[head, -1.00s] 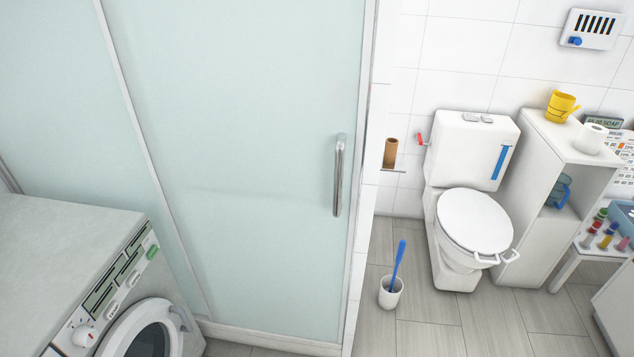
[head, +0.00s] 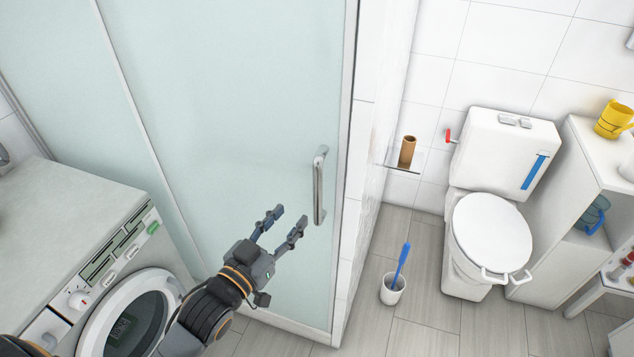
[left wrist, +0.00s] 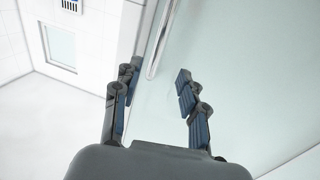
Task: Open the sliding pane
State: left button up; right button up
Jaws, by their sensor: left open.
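The sliding pane (head: 235,120) is a frosted, pale green glass panel in a white frame, and it stands shut against the tiled wall side. Its vertical metal handle (head: 319,186) is near the pane's right edge. My left gripper (head: 287,220) is open and empty, in front of the pane, just left of and a little below the handle. In the left wrist view the handle (left wrist: 160,40) lies ahead, between and beyond the two open fingertips (left wrist: 157,75). The fingers do not appear to touch it. My right gripper is not in view.
A washing machine (head: 75,215) stands at the left, close to my left arm. Right of the pane are a wall shelf with a brown roll (head: 407,151), a toilet brush in its holder (head: 392,290), a toilet (head: 492,225) and a cabinet (head: 590,160). The floor (head: 430,335) in front is clear.

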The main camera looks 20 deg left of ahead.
aim_at(315, 188)
pick_arm(q)
jog(key=p+x, duration=0.2)
jog(key=x, duration=0.9)
jog(key=shift+d+r, duration=0.1)
jog(key=shift+w+d+p, duration=0.1)
jog(key=shift+w+p, duration=0.25)
jog(key=shift+w, duration=0.15)
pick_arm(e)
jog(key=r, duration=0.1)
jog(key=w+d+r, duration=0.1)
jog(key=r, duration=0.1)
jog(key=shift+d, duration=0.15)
pick_arm(q)
jog(key=shift+c, duration=0.5)
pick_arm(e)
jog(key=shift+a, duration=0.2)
pick_arm(q)
grip_shut()
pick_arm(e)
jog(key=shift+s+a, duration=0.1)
